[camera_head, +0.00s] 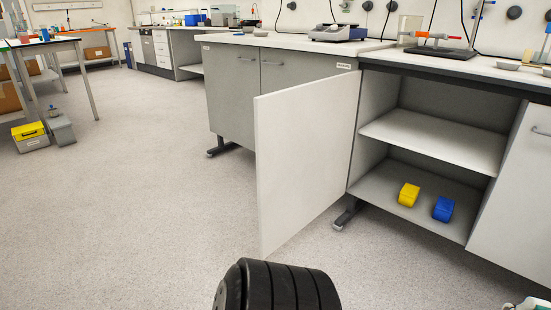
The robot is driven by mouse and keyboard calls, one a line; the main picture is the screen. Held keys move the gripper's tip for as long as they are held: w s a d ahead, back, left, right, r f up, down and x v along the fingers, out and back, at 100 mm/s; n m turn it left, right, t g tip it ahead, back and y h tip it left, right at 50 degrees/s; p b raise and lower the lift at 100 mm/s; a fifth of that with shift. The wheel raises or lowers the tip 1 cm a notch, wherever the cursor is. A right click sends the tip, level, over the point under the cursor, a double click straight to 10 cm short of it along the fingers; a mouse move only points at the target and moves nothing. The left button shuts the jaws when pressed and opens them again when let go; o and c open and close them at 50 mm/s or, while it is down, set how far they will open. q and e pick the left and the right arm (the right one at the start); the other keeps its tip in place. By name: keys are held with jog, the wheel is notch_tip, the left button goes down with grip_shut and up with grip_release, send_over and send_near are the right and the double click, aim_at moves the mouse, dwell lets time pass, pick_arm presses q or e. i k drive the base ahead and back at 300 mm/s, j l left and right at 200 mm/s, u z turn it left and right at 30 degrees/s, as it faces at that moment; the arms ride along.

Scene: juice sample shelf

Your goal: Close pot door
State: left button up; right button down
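A light grey cabinet door (305,155) stands wide open, swung out from the left side of an open cupboard (432,140). Its flat face is turned to me, and no handle shows on this face. The cupboard has one middle shelf. A yellow block-like item (408,194) and a blue one (443,209) sit apart on its floor. No pot shows as such. Neither my left nor my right gripper can be made out. A black ribbed part, probably of my own arm, rises at the bottom centre, below the door's lower edge.
Closed cabinets (255,88) stand left of the door, and another closed door (520,195) is right of the opening. The worktop (480,68) above carries lab equipment. A small, unclear pale object is cut off at bottom right.

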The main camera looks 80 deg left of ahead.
aim_at(304, 133)
jog(key=k+j+u, duration=0.15)
jog(key=j+u, duration=0.25)
jog(key=j, duration=0.7)
jog(key=j+u, duration=0.45)
jog(key=j, duration=1.45)
jog(key=i+j, duration=0.1)
jog(key=j, duration=0.75)
